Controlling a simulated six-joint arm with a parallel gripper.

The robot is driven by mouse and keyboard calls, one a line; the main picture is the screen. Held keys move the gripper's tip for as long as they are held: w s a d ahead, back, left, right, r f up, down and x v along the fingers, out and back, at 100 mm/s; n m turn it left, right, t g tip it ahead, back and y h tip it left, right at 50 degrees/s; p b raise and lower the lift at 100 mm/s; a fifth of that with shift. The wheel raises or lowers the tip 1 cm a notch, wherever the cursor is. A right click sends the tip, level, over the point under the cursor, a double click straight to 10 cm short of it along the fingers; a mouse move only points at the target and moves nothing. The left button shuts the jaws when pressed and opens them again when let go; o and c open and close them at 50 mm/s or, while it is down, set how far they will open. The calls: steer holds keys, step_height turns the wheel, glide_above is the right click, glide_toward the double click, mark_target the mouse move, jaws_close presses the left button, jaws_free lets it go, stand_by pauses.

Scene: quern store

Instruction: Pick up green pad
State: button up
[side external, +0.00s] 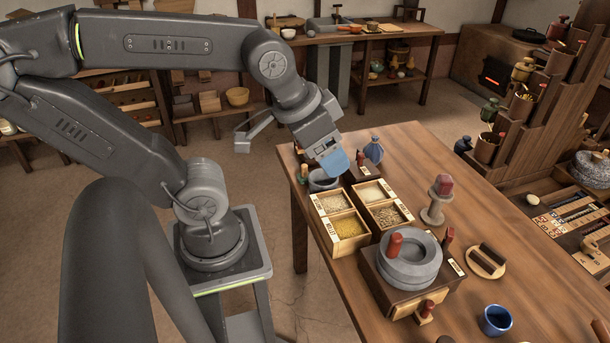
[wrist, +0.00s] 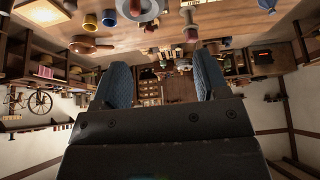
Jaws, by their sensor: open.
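I cannot make out a green pad in either view. My gripper (side external: 334,163) is above the far left corner of the wooden table (side external: 460,216), near a grey stone mortar (side external: 322,181) and a blue bottle (side external: 373,151). In the wrist view my gripper (wrist: 162,82) shows two blue fingers spread apart with nothing between them.
Grain boxes (side external: 345,226) stand in front of my gripper. A round stone quern (side external: 409,262), a grey stone stand with a red top (side external: 437,199), a round wooden board (side external: 486,262) and a blue cup (side external: 495,320) are nearer. The table's right side is mostly clear.

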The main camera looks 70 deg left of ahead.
stand_by(0.3)
steer(key=shift+o, duration=1.3)
steer(key=n+g+y, duration=0.4)
steer(key=n+g, duration=0.2)
steer(key=n, duration=1.4)
glide_above(306, 167)
steer(key=d, duration=0.5)
step_height(306, 167, down, 22)
steer(key=x, duration=0.7)
steer(key=shift+w+a+f, duration=0.15)
steer(key=shift+a, duration=0.25)
steer(key=shift+a+x, duration=0.15)
steer(key=shift+x, duration=1.35)
steer(key=shift+a+x, duration=0.1)
steer(key=shift+x, duration=1.45)
